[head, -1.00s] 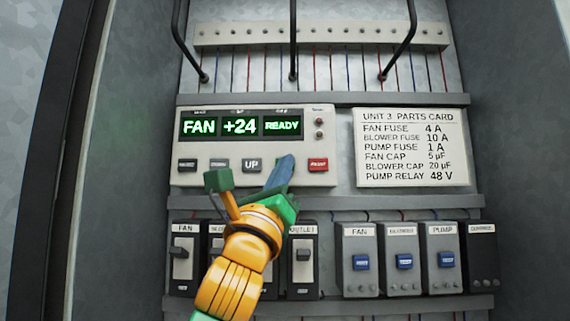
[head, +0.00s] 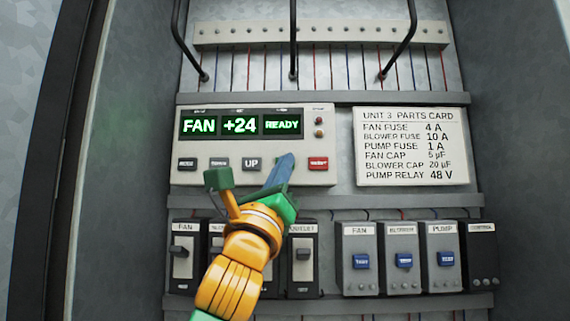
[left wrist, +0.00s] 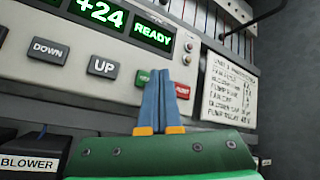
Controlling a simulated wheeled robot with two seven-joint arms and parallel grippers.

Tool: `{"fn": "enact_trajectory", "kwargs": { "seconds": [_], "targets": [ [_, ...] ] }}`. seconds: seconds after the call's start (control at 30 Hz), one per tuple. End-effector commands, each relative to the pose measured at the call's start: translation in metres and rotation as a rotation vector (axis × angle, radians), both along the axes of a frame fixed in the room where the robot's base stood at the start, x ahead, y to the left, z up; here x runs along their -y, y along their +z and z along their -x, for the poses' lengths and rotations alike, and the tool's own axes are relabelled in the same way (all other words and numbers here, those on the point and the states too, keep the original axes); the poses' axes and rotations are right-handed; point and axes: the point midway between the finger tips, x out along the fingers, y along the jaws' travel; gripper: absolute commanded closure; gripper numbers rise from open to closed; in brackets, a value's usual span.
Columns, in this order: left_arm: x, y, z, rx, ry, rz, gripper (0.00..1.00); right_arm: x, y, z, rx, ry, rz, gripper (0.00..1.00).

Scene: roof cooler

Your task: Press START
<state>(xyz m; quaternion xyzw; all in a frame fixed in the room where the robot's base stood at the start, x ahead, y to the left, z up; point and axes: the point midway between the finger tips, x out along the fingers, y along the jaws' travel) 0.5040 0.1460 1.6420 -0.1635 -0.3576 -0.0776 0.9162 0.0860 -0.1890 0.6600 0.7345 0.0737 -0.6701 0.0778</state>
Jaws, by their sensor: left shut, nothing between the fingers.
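The control panel (head: 210,150) shows FAN, +24 and READY in green on its display (head: 241,126). In the left wrist view, a green button (left wrist: 143,76) sits between the grey UP button (left wrist: 102,67) and a red button (left wrist: 182,91). Its label is too small to read, and my fingers partly cover it. In the head view it is hidden behind my gripper. My left gripper (head: 284,162) is shut and empty, its blue fingertips in front of the panel at that button. I cannot tell whether they touch it. My right gripper is not in view.
A parts card (head: 412,147) is mounted right of the panel. Below are switches on the left, partly behind my arm, and modules with blue switches (head: 404,261) on the right. Black bent rods (head: 293,45) hang above. The cabinet's side walls flank the panel.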

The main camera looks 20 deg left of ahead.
Motion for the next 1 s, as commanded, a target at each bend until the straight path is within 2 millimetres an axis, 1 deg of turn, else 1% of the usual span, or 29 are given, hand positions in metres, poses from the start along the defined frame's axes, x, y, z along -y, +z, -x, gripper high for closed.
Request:
{"fn": "enact_trajectory", "kwargs": {
  "seconds": [0.53, 0.8, 1.0],
  "targets": [
    [0.0000, 0.0001, -0.0001, 0.000, 0.000, 0.000, 1.00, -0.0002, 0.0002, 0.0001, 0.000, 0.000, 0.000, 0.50],
    [-0.0026, 0.0017, -0.0079, -0.001, 0.000, 0.000, 1.00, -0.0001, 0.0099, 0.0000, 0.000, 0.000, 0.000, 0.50],
    [-0.0025, 0.0000, -0.0083, 0.000, 0.000, 0.000, 1.00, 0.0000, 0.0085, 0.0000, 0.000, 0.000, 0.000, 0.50]
  ]
}}
